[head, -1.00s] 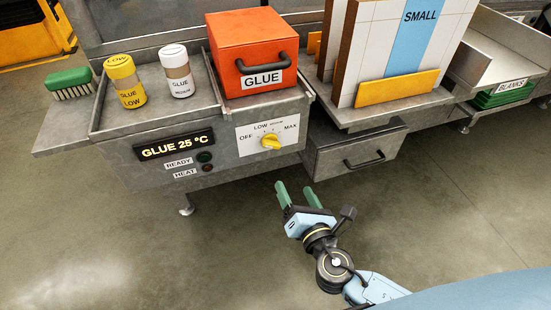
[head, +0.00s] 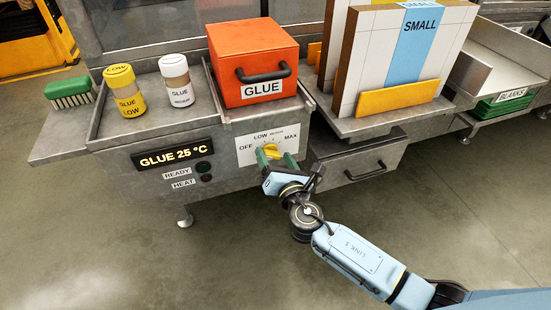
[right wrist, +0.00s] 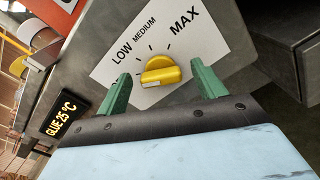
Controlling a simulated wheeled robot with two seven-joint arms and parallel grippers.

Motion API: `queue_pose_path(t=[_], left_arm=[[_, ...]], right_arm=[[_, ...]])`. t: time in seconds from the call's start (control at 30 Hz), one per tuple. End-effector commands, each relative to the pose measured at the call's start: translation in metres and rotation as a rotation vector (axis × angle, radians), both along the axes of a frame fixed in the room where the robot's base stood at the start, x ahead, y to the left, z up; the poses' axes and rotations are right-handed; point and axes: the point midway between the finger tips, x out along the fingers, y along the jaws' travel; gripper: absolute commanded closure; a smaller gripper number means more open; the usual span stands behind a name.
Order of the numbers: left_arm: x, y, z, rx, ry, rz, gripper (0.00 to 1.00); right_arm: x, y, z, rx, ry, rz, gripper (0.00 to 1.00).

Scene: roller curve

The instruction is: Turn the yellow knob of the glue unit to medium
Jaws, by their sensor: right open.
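The yellow knob (head: 271,151) sits on a white dial plate (head: 252,150) marked OFF, LOW, MEDIUM and MAX, on the front of the glue unit (head: 130,165). In the right wrist view the knob (right wrist: 160,72) stands between the two green fingers of my right gripper (right wrist: 158,85), which is open. The fingers are on either side of the knob with gaps, not closed on it. In the head view my right gripper (head: 276,158) partly covers the knob. The display (head: 173,155) reads GLUE 25 °C. My left gripper is not in view.
A red GLUE box (head: 235,45) stands on top of the unit, with a yellow bottle (head: 128,92) and a white bottle (head: 178,85) left of it. A drawer (head: 355,165) juts out right of the dial. The floor in front is clear.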

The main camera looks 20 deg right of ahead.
Motion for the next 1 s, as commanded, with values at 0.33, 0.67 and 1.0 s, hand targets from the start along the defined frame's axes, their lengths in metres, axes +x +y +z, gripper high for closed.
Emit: queue_pose_path(t=[0.33, 0.67, 1.0], left_arm=[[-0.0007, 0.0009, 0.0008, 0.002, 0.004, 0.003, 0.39], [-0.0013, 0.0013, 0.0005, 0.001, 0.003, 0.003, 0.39], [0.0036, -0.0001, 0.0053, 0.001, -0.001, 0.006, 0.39]], right_arm=[[0.0024, 0.0002, 0.0004, 0.001, 0.0, 0.0, 0.36], [0.0021, 0.0001, 0.0002, 0.0, 0.0, 0.0, 0.76], [0.0019, -0.0002, -0.0014, 0.065, 0.002, 0.0, 0.76]])
